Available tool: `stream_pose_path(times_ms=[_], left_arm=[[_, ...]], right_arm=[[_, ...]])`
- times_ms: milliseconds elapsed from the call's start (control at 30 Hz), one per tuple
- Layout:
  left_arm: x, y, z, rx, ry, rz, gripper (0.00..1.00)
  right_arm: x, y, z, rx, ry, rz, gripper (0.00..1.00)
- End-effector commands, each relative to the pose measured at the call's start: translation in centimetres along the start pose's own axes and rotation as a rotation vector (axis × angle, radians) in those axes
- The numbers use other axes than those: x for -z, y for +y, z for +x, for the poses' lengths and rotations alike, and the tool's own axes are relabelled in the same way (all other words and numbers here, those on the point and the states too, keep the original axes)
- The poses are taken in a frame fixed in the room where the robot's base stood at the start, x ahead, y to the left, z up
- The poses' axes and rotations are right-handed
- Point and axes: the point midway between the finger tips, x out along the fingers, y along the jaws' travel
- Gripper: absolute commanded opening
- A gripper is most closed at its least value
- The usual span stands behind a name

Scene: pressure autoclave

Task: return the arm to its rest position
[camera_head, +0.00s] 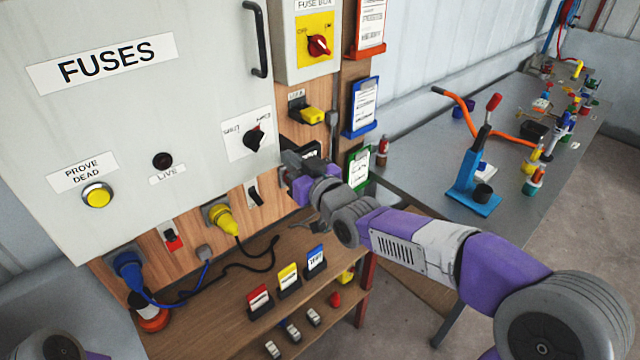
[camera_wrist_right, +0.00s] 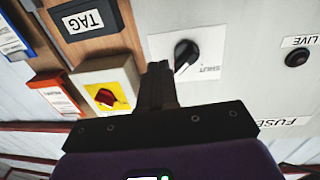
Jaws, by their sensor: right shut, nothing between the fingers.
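My right arm reaches in from the lower right in the head view. Its gripper (camera_head: 288,163) is in front of the wooden board, just right of the grey FUSES panel (camera_head: 130,110). In the right wrist view the fingers (camera_wrist_right: 158,78) are together, with nothing between them. They point toward the panel beside the black rotary knob (camera_wrist_right: 186,54), which also shows in the head view (camera_head: 254,138). I cannot tell the exact gap to the panel. My left gripper is not in view; only part of my left arm shows at the bottom left.
The panel's handle (camera_head: 256,40) and the fuse box (camera_head: 306,40) with its red switch stand above the gripper. Below is a wooden shelf (camera_head: 220,305) with coloured cards. A grey bench (camera_head: 425,155) holding a blue press (camera_head: 476,170) is at the right.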

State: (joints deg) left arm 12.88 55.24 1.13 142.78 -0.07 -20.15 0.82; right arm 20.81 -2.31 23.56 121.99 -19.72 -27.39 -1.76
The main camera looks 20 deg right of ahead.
Motion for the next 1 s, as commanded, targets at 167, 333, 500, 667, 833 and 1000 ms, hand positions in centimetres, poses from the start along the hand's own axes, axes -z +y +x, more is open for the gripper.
stream_pose_path(times_ms=[167, 333, 500, 667, 833, 1000], left_arm=[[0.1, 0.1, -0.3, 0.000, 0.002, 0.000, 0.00], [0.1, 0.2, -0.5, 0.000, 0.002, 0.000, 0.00], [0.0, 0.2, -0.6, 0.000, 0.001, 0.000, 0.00], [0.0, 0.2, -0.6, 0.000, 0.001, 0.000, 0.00], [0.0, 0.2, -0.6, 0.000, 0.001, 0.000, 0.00], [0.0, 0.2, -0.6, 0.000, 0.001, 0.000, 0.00]], right_arm=[[0.1, 0.3, -3.6, -0.001, -0.003, -0.002, 0.00], [0.1, 0.5, -6.0, 0.001, -0.003, -0.001, 0.00], [0.0, 0.6, -7.2, 0.001, -0.005, 0.001, 0.00], [-0.4, 0.7, -7.3, 0.001, -0.011, 0.005, 0.00], [-5.5, 0.8, -5.7, 0.004, -0.118, 0.085, 0.00], [-17.0, -0.1, -4.2, 0.000, -0.368, 0.246, 0.00]])
